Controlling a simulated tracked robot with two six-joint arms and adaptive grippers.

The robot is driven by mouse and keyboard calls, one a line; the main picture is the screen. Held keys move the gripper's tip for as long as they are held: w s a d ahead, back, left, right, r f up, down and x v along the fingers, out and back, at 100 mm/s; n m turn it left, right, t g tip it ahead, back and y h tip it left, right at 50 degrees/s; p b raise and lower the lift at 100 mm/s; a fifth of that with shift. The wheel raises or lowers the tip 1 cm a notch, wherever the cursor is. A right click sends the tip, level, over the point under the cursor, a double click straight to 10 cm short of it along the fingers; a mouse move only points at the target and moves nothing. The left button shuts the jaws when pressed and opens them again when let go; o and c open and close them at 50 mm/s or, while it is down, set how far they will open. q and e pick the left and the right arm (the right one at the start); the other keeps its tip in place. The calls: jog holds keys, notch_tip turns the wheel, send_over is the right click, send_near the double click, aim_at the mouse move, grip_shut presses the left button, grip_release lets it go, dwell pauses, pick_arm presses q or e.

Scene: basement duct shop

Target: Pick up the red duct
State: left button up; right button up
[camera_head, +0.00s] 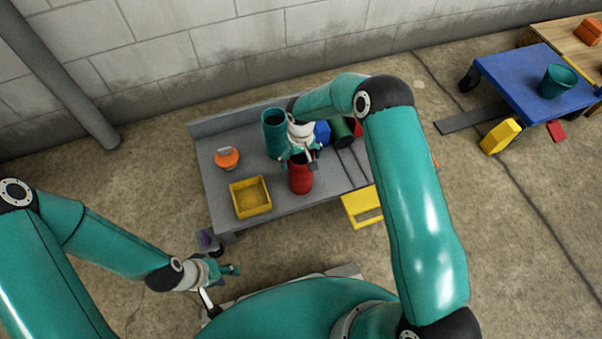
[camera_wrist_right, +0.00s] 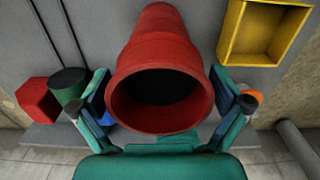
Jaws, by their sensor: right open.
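The red duct (camera_head: 300,181), a round hollow piece with a dark open end, stands near the front edge of the grey bench (camera_head: 222,200). In the right wrist view the red duct (camera_wrist_right: 160,50) fills the upper middle, its open mouth toward the camera. My right gripper (camera_head: 300,160) is open above it. In its wrist view the two fingers of that gripper (camera_wrist_right: 160,88) show on either side of the duct's mouth; I cannot tell whether they touch it. My left gripper (camera_head: 222,285) is open and empty, low in front of the bench.
On the bench are a yellow bin (camera_head: 250,198), an orange item (camera_head: 227,158), a teal cylinder (camera_head: 273,133), a blue block (camera_head: 322,133), a dark green cylinder (camera_head: 342,133) and a red block (camera_wrist_right: 38,101). A blue cart (camera_head: 520,80) stands at the right.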

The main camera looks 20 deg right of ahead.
jog(key=c, duration=1.6)
jog(key=shift+c, duration=0.4)
jog(key=shift+r, duration=0.15)
